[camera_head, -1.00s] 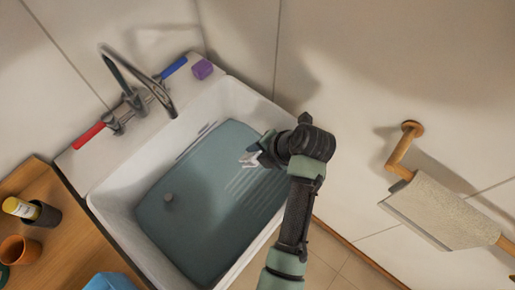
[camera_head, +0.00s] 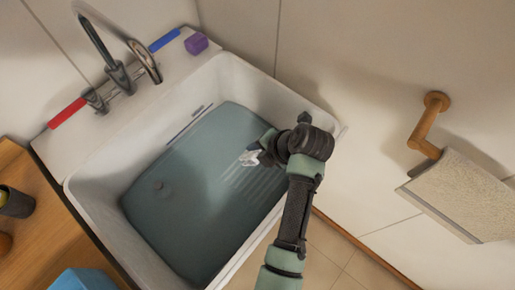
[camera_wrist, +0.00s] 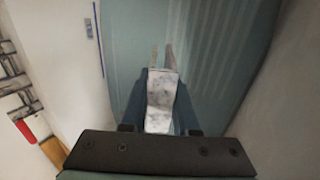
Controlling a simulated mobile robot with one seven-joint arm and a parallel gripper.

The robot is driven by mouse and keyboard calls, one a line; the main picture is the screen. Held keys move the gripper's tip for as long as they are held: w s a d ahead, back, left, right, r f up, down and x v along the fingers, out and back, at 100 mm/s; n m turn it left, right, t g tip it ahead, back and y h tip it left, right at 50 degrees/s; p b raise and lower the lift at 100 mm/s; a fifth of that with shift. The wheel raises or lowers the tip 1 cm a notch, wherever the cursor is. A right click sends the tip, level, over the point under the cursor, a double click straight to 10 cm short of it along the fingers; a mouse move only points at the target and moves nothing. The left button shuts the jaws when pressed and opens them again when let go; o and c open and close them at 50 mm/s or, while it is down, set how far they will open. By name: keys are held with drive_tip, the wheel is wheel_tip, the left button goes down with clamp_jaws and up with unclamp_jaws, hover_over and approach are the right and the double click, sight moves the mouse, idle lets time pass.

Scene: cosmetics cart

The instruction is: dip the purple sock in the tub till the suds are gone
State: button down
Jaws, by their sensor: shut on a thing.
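My gripper (camera_head: 262,149) hangs over the right part of the tub (camera_head: 92,197), a white sink basin filled with grey-green water. It is shut on a small white, grey-speckled thing (camera_head: 249,158), which also shows between the dark blue fingers in the wrist view (camera_wrist: 160,98). No purple shows on it, so I cannot tell if it is the sock under suds. It seems to be above or at the water (camera_head: 205,190); whether it touches is unclear. No foam shows on the water.
A curved metal tap (camera_head: 100,45) with red (camera_head: 66,114) and blue (camera_head: 165,40) handles stands at the basin's back left. A purple block (camera_head: 196,43) sits on the ledge. A wooden counter (camera_head: 52,235) is at left, a towel (camera_head: 465,200) on a wooden holder at right.

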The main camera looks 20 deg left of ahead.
wheel_tip(320, 180, down, 9)
drive_tip(key=b, duration=0.7)
drive_tip(key=shift+f+b, duration=0.2)
drive_tip(key=shift+b, duration=0.2)
drive_tip(key=shift+s+f, duration=0.1)
drive_tip(key=shift+f, duration=0.15)
drive_tip(key=shift+f, duration=0.1)
drive_tip(key=shift+d+b, duration=0.15)
drive_tip(key=shift+b, duration=0.3)
drive_tip(key=shift+w+d, duration=0.1)
drive_tip(key=shift+w, duration=0.25)
